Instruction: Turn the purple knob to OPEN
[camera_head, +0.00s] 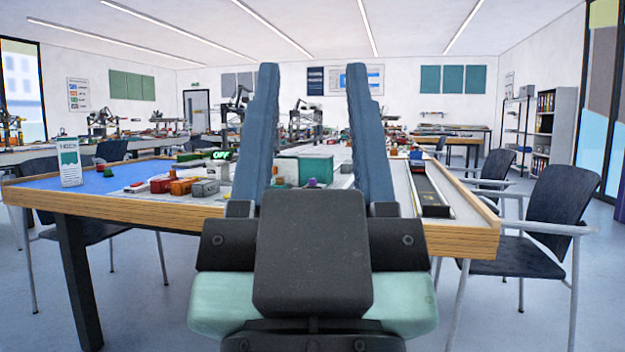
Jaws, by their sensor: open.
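My gripper (313,82) is in the middle of the camera_head view, its two long blue-grey fingers upright and spread wide. Nothing is held between them. A small purple thing (312,182), which looks like the knob, shows low between the fingers, in front of a green box on the table. It is too small to tell which way it points, and no OPEN mark can be read. My gripper is nearer the camera than the purple thing and not touching it. The fingers hide parts of the table on both sides of it.
The wood-edged table (120,203) spans the view. It bears a green box (303,170), a lit green sign (221,155), several red and orange blocks, a white card stand (69,162) and a dark track (428,190) at right. Chairs (545,215) stand at right.

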